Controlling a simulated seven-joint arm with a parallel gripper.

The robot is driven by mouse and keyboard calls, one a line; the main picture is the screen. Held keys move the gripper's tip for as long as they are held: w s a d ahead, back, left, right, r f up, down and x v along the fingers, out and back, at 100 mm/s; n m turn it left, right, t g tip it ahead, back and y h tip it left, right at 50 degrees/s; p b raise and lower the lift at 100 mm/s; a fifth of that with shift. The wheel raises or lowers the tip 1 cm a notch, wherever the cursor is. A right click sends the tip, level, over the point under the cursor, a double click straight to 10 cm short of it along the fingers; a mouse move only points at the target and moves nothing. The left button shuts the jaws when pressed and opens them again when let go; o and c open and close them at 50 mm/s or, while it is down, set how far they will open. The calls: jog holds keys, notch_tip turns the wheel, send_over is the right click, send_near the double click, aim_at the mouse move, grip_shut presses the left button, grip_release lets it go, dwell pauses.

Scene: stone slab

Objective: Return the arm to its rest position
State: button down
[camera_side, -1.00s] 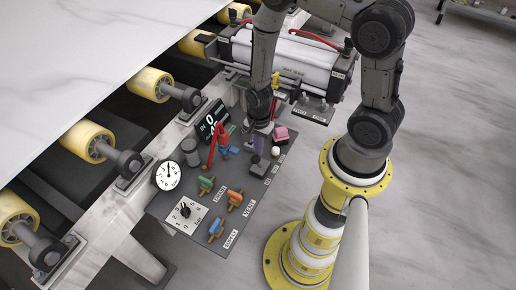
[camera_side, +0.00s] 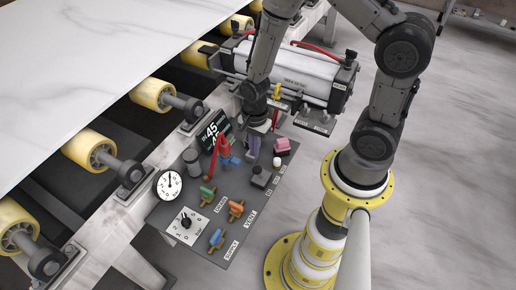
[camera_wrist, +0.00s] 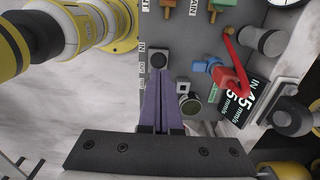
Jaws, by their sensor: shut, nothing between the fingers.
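My gripper (camera_side: 253,150) has slim purple fingers pointing down over the dark control panel (camera_side: 205,245), in its upper part. In the wrist view my gripper (camera_wrist: 160,76) has its two fingers side by side, shut and empty. The fingertips appear close to the black push button (camera_side: 261,177), which also shows just beyond them in the wrist view (camera_wrist: 158,58). I cannot tell the exact gap above the panel. A blue valve with a red lever (camera_side: 221,147) stands left of the fingers. A pink block-shaped control (camera_side: 282,146) and a white knob (camera_side: 277,162) are to the right.
A display (camera_side: 213,130) reads 45. The panel also holds a round gauge (camera_side: 168,185), a white dial (camera_side: 187,225), and green (camera_side: 208,195), orange (camera_side: 236,209) and blue (camera_side: 216,238) valves. Yellow rollers (camera_side: 90,149) carry the white slab (camera_side: 80,60). A cylinder unit (camera_side: 300,75) stands behind the gripper.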

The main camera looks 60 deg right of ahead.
jog(key=shift+r, duration=0.1)
jog(key=w+r+t, duration=0.3)
jog(key=w+r, duration=0.2)
jog(key=r, duration=0.5)
notch_tip(320, 180, up, 15)
jog(key=s+a+n+t, duration=0.1)
jog(key=s+n+t, duration=0.15)
jog(key=n, duration=0.25)
jog(key=s+r+n, duration=0.2)
jog(key=s+n, duration=0.4)
jog(key=s, duration=0.1)
jog(key=s+r+n, duration=0.2)
jog(key=s+n, duration=0.5)
jog(key=shift+s+a+r, duration=0.15)
jog(key=shift+s+r, duration=0.15)
jog(key=shift+s, duration=0.05)
dwell(3.8)
